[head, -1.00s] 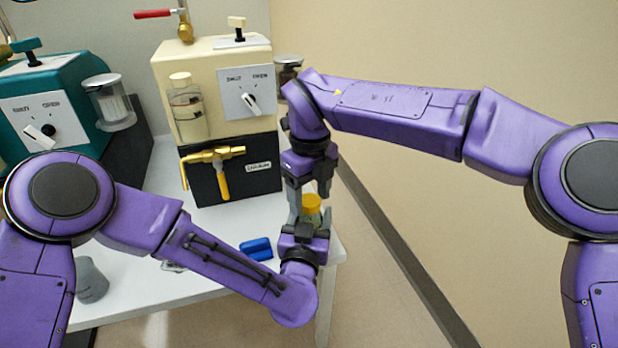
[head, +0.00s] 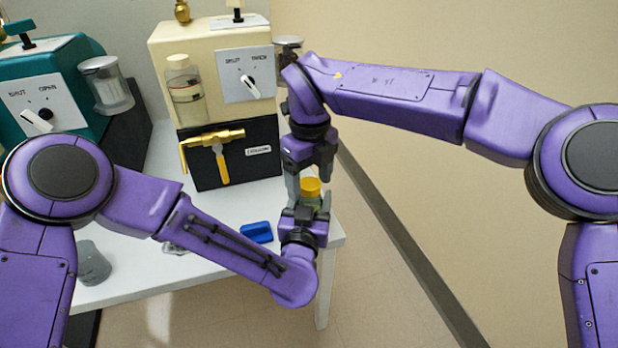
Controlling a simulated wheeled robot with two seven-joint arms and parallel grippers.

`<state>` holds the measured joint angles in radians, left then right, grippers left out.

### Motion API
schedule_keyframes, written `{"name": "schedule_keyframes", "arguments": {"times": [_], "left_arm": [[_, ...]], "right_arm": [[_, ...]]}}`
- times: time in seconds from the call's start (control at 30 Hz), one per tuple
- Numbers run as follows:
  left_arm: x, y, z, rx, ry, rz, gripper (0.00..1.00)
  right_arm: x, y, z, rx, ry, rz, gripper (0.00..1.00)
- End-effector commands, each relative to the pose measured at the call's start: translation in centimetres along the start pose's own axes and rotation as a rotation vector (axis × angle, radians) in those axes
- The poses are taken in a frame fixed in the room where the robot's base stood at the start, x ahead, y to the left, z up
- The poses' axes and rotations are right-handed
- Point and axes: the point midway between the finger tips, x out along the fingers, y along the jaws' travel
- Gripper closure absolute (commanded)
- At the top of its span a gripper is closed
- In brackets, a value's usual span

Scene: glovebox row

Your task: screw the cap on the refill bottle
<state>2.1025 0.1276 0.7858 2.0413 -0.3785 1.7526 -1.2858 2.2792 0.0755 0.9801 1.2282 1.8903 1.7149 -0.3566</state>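The refill bottle (head: 311,201) is small in the head view and mostly hidden between the fingers of my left gripper (head: 309,212), which holds it upright from below, past the bench's right side. A yellow cap (head: 311,186) is at the bottle's top; I cannot tell whether it is seated or how tight it is. My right gripper (head: 309,180) points down from above. Its fingers are apart, with visible room beside the cap, and I see no grip on it.
A cream machine (head: 212,50) with a dial, vial and brass tap handle (head: 213,138) stands behind on the white bench (head: 150,272). A teal machine (head: 60,75) is left. A blue block (head: 256,232) and a grey beaker (head: 92,263) lie nearer. Open floor is right.

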Motion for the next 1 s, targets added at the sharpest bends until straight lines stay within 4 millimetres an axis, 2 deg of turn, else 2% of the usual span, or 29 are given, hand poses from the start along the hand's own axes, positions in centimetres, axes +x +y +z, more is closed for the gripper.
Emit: {"name": "schedule_keyframes", "arguments": {"times": [0.17, 0.27, 0.6, 0.7, 0.8, 1.0], "left_arm": [[0.0, 0.0, 0.0, 0.000, 0.000, 0.000, 1.00], [0.0, 0.0, 0.0, 0.000, 0.000, 0.000, 1.00], [0.0, 0.0, 0.0, 0.000, 0.000, 0.000, 1.00], [0.0, 0.0, 0.0, 0.000, 0.000, 0.000, 1.00], [0.0, 0.0, 0.0, 0.000, 0.000, 0.000, 1.00], [0.0, 0.0, 0.0, 0.000, 0.000, 0.000, 1.00]], "right_arm": [[-0.2, 0.0, 0.0, 0.000, -0.001, -0.001, 0.26], [-1.3, 0.0, 0.1, 0.002, -0.002, -0.002, 0.26], [-8.8, 0.0, 0.1, 0.002, -0.002, -0.002, 0.26], [-10.5, 0.0, 0.1, 0.002, -0.001, -0.002, 0.26], [-11.5, 0.0, 0.0, 0.001, -0.001, -0.001, 0.26], [-12.0, 0.0, 0.0, 0.000, 0.000, 0.000, 0.26]]}}
